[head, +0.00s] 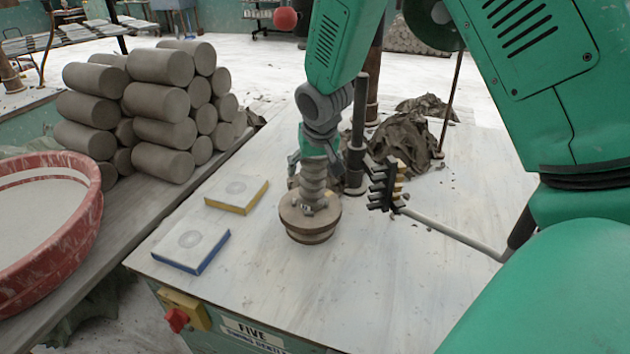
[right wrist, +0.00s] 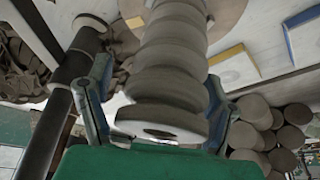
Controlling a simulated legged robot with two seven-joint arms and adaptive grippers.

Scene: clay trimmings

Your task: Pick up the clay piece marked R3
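A grey ridged clay piece (head: 313,185) stands upright on a round brown disc (head: 310,226) on the table in the head view. A small mark sits low on it, too small to read, so I cannot confirm R3. My right gripper (head: 313,158) is at its top, coming down from above, partly hidden by the arm. In the right wrist view, the blue fingers of my right gripper (right wrist: 155,108) stand apart on either side of the ridged piece (right wrist: 168,82). A gap shows at the left finger; contact at the right finger is unclear. My left gripper is not in view.
A dark upright post (head: 357,140) stands close beside my right gripper. A black comb-like part (head: 384,186) on a grey rod is to the right. Dark crumpled heaps (head: 405,142) lie behind. Yellow-edged (head: 237,192) and blue-edged (head: 192,244) tiles lie left.

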